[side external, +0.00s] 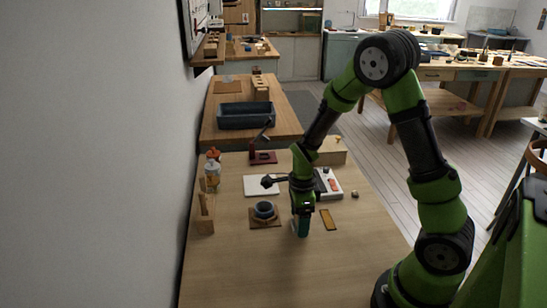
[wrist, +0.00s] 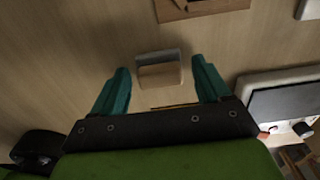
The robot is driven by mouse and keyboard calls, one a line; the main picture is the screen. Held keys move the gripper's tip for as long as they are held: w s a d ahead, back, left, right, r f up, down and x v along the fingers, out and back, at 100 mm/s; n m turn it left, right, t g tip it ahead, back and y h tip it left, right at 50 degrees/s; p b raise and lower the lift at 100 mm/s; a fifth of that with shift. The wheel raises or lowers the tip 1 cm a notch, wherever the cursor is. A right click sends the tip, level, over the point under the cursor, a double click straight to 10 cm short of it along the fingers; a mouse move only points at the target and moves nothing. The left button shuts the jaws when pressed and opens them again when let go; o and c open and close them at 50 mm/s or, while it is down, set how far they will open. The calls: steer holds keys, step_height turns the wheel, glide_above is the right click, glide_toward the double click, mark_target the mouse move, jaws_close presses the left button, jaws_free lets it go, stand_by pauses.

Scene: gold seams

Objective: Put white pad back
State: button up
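My gripper (wrist: 160,82) is open, pointing down over the wooden table, its teal fingers wide apart. In the wrist view a small block (wrist: 160,76) with a pale grey band on top and a brownish face lies between the fingertips, with a gap on each side. It may be the white pad, but I cannot tell for certain. In the side view my gripper (side external: 301,226) stands low at the table, right of the dark bowl, and mostly hides that block. A flat white rectangle (side external: 256,186) lies farther back on the table.
A dark bowl (side external: 264,210) sits on a brown board (side external: 266,224). A white tray (side external: 333,190) with red items, an amber strip (side external: 328,219) and a wooden box (side external: 332,151) are nearby. Bottles (side external: 212,172) and a wooden stand (side external: 204,216) line the left edge. The front table is clear.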

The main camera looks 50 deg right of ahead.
step_height(320, 180, up, 12)
steer(key=s+a+r+n+t+y, duration=0.2)
steer(key=s+a+r+n+t, duration=0.5)
steer(key=n, duration=1.6)
steer(key=s+a+r, duration=0.2)
steer(key=a+r, duration=0.1)
steer(key=r, duration=0.2)
steer(key=shift+s+a, duration=0.2)
steer(key=shift+a, duration=0.15)
